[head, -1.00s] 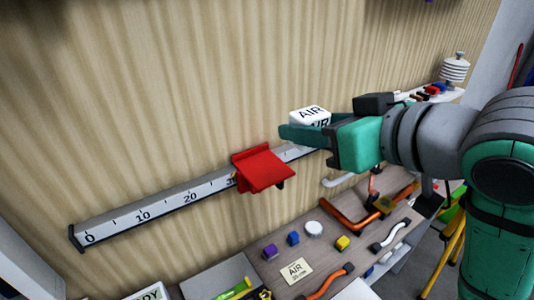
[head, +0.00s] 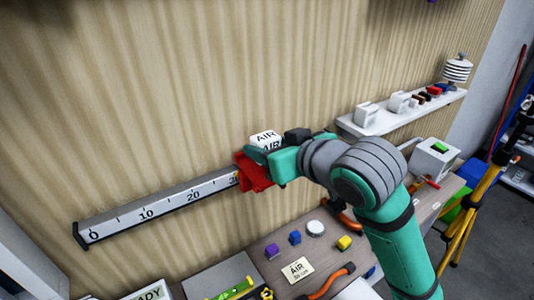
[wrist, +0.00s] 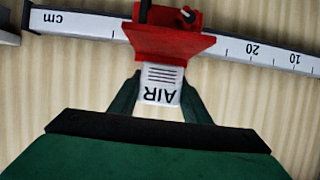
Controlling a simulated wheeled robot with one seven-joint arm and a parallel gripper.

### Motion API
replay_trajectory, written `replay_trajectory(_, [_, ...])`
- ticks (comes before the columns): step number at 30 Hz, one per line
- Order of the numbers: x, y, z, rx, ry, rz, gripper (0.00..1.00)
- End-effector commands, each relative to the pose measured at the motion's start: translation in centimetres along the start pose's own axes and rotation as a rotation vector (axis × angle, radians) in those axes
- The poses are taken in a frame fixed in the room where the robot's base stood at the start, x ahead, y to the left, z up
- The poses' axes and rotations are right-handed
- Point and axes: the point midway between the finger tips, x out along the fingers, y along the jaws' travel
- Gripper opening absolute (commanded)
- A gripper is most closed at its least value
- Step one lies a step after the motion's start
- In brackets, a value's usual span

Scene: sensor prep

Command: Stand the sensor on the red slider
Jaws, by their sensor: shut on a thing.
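The sensor is a white block marked AIR (head: 264,137). In the wrist view the sensor (wrist: 160,88) sits between the two fingers of my gripper (wrist: 160,97), which is shut on it. The red slider (head: 252,172) is on the wall rail, near the 30 mark. In the wrist view the red slider (wrist: 165,42) lies just beyond the sensor, whose far end meets or overlaps the slider's edge. I cannot tell whether the sensor touches the slider. In the head view my gripper (head: 268,153) covers part of the slider.
The ruled rail (head: 160,208) runs along the wall. A workbench below holds an AIR card (head: 297,271), small coloured blocks, a white disc (head: 315,228) and orange-handled tools. A white shelf (head: 385,122) with several small items is at the right. The wall above the slider is clear.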

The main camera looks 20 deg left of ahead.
Motion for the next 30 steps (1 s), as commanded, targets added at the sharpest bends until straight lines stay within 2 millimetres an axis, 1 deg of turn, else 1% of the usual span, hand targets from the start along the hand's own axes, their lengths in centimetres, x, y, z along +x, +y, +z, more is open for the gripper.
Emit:
replay_trajectory(1, [0.2, 0.1, 0.8, 0.004, 0.0, 0.001, 0.2])
replay_trajectory(4, [0.6, 0.1, 1.7, 0.003, 0.0, 0.001, 0.2])
replay_trajectory(16, [0.8, 0.1, 2.1, 0.002, 0.001, 0.001, 0.2])
replay_trajectory(17, [0.8, 0.1, 2.1, 0.001, 0.001, 0.001, 0.46])
replay_trajectory(18, [0.8, 0.1, 2.1, 0.001, 0.001, 0.001, 0.55])
replay_trajectory(19, [0.8, 0.1, 2.1, 0.001, 0.001, 0.001, 0.62])
replay_trajectory(30, [0.7, 0.1, 1.9, 0.0, 0.0, 0.002, 0.62])
